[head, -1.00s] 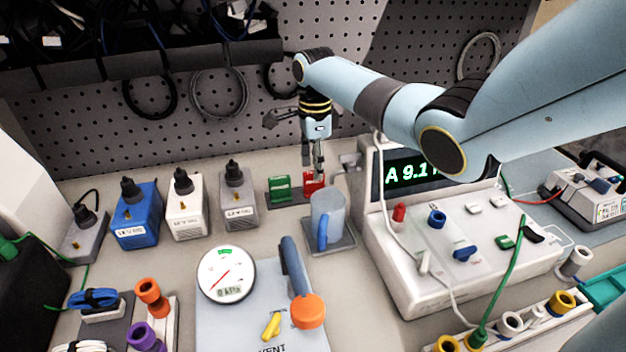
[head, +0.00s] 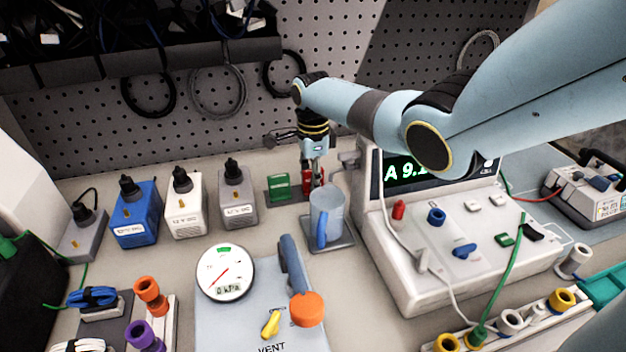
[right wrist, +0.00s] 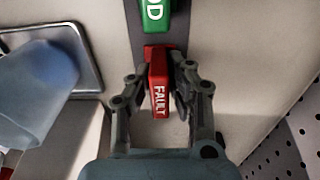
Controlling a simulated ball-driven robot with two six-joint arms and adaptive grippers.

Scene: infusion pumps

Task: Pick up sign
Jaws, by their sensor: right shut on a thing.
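A red sign (right wrist: 158,88) marked FAULT is between the fingers of my right gripper (right wrist: 160,82) in the right wrist view. In the head view the red sign (head: 308,181) shows partly behind my right gripper (head: 313,176), which points down at the back of the bench. The gripper is shut on the sign. My left gripper is not in view.
A blue-grey cup (head: 327,208) stands on a square tray close in front of the right gripper. A white pump with a green display (head: 452,245) is to the right. Several boxes with black plugs (head: 184,205) stand to the left. A pegboard (head: 330,70) rises behind.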

